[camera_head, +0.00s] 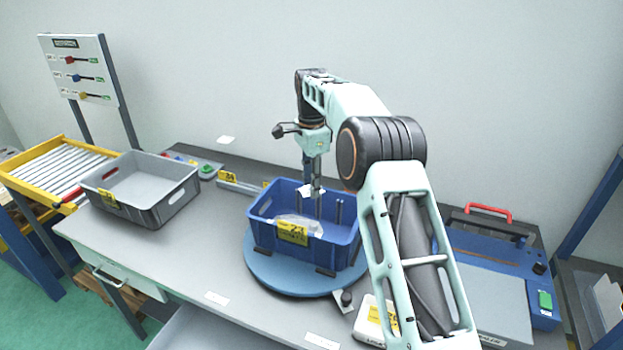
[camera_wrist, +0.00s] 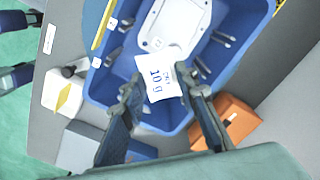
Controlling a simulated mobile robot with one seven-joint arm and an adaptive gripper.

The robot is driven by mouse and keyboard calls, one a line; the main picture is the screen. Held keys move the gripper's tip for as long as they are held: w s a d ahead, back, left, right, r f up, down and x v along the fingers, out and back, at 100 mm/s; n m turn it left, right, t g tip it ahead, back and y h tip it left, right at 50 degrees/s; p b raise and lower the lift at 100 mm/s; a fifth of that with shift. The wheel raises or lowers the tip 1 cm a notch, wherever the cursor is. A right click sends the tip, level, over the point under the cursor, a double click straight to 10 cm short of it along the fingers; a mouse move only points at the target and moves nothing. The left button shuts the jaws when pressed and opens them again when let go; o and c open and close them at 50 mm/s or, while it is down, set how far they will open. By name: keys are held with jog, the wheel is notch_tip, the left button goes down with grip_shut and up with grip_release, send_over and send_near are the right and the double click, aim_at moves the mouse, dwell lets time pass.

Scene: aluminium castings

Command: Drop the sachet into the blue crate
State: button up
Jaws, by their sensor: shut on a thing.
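A small white sachet (camera_wrist: 152,72) with blue print is pinched between my fingertips; it also shows in the head view (camera_head: 304,191). My gripper (camera_head: 315,190) is shut on it and points down over the blue crate (camera_head: 338,246). In the wrist view my gripper (camera_wrist: 163,90) has a finger at each side of the sachet, with the crate (camera_wrist: 113,84) behind it. The sachet's exact height against the crate rim is hard to tell. A whitish part (camera_wrist: 183,22) lies inside the crate. The crate has a yellow label on its front.
The crate stands on a round blue turntable (camera_head: 268,277) on the grey bench. A grey crate (camera_head: 155,215) stands to the left, beside a yellow-framed roller rack (camera_head: 55,172). A blue machine with a red handle (camera_head: 488,211) is at the right. An orange box (camera_wrist: 228,120) shows beside the crate.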

jog(key=shift+s+f+b, duration=0.2)
jog(key=shift+f+b, duration=0.35)
jog(key=shift+f, duration=0.1)
notch_tip(320, 180, down, 4)
jog(key=b, duration=0.4)
jog(key=shift+f, duration=0.2)
jog(key=o, duration=1)
jog(key=shift+r, duration=3.8)
